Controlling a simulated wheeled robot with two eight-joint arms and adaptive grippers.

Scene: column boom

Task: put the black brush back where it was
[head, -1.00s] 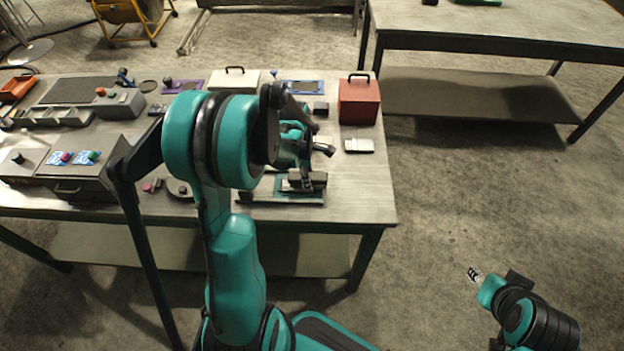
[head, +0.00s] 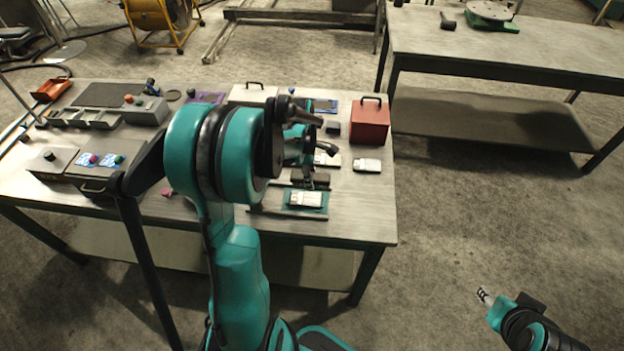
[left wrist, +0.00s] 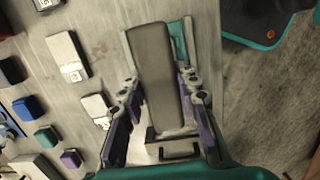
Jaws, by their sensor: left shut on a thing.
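The black brush (head: 310,180) is in my left gripper (head: 308,172), above the near right part of the workbench. In the left wrist view the brush (left wrist: 155,75) is a long dark grey block between the purple-sided fingers of the left gripper (left wrist: 160,125), which are shut on it. A teal mat (head: 322,206) with a pale block (head: 306,199) on it lies just below and in front of the brush. The brush hides part of the mat (left wrist: 178,40) in the wrist view. My right gripper (head: 484,296) is small over the floor at lower right; its jaw state is unclear.
A red box (head: 370,122) and a white block (head: 367,165) stand to the right of the left gripper. A cream box (head: 253,95) is behind it. Control boxes and trays fill the bench's left side. A second table (head: 560,55) stands at the back right.

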